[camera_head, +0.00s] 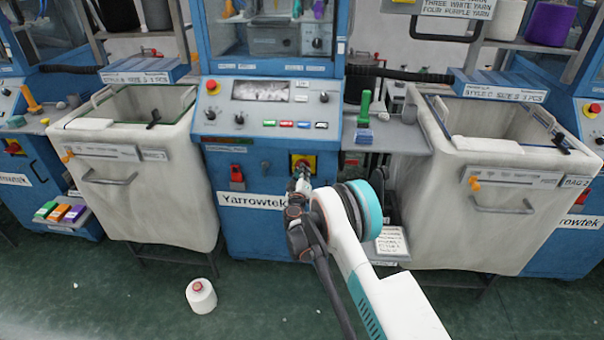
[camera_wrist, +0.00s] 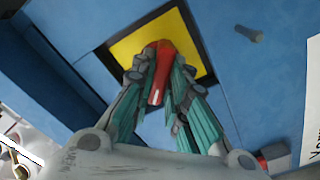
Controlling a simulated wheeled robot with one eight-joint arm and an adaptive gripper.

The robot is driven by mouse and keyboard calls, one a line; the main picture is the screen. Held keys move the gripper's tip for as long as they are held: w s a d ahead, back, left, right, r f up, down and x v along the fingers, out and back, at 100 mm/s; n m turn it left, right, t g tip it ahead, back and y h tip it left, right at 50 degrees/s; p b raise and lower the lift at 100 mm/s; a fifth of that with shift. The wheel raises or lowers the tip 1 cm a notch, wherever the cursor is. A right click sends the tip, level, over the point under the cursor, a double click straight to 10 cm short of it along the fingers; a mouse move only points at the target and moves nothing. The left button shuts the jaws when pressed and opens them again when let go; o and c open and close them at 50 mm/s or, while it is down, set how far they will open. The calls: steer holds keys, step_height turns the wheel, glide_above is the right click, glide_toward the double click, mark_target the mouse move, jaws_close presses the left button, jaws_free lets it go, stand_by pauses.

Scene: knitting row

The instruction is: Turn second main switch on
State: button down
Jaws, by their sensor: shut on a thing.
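The main switch in the middle is a red rotary handle (camera_wrist: 158,75) on a yellow plate (camera_wrist: 131,46) with a dark frame, on the blue front of the middle Yarrowtek machine. In the head view, the yellow plate (camera_head: 311,160) shows just beyond my gripper (camera_head: 301,178), which hides most of the handle. In the wrist view, my gripper (camera_wrist: 156,82) is shut on the red handle, with teal-padded fingers on both sides of it. The handle looks tilted in the wrist picture; its on or off position cannot be read.
White yarn bins stand left (camera_head: 150,190) and right (camera_head: 490,215) of the machine. A red lockout-like part (camera_head: 237,178) sits left of the switch. A control panel (camera_head: 266,104) juts out above.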

steer(key=m, duration=0.4)
steer(key=shift+m, duration=0.3)
steer(key=m, duration=0.4)
steer(key=shift+m, duration=0.3)
steer(key=c, duration=1.6)
jaws_free()
steer(key=s, duration=1.2)
steer(key=shift+a, duration=0.2)
